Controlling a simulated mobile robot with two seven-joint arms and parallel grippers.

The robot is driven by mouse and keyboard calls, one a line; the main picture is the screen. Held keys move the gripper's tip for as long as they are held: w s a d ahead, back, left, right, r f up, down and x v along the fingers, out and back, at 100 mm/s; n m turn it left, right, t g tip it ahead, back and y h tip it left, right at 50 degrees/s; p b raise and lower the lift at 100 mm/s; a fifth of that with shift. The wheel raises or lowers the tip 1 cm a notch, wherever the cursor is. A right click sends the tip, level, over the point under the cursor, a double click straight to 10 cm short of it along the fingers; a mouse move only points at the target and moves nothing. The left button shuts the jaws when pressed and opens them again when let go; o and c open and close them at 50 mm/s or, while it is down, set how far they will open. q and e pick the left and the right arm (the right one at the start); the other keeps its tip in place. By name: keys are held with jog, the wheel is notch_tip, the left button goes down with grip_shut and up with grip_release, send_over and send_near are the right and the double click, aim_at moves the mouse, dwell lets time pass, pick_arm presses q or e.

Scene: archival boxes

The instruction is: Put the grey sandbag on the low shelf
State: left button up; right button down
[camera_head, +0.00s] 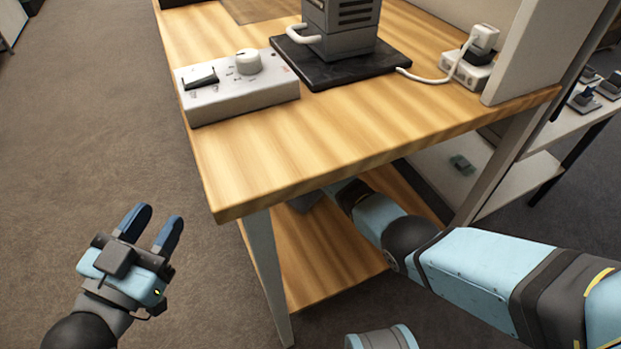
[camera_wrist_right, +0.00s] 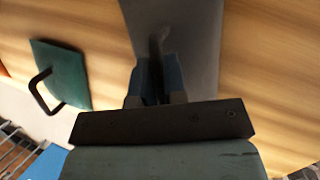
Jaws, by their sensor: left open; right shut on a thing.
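The grey sandbag (camera_wrist_right: 196,35) is in the right wrist view, directly ahead of my right gripper (camera_wrist_right: 157,75), whose blue fingers are shut on it. It is over the wooden low shelf (camera_head: 325,265), under the tabletop; I cannot tell whether it rests on the boards. In the head view only a small grey patch of it (camera_head: 305,201) shows below the table edge, and the tabletop hides most of my right gripper. My left gripper (camera_head: 157,222) is open and empty, over the carpet left of the table.
A green bag with a black handle (camera_wrist_right: 60,75) lies left of the grey sandbag. The tabletop (camera_head: 300,150) overhangs my right arm. It carries a control box (camera_head: 238,95) and a grey machine on a black base (camera_head: 345,66). Table legs (camera_head: 267,270) flank the shelf opening.

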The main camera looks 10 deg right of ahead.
pick_arm(q)
jog(key=shift+r+m, duration=0.3)
jog(key=shift+r, duration=0.05)
pick_arm(e)
jog(key=shift+w, duration=0.1)
pick_arm(q)
jog(key=shift+s+f, duration=0.1)
pick_arm(e)
jog(key=c, duration=1.2)
grip_release()
jog(key=shift+o, duration=0.2)
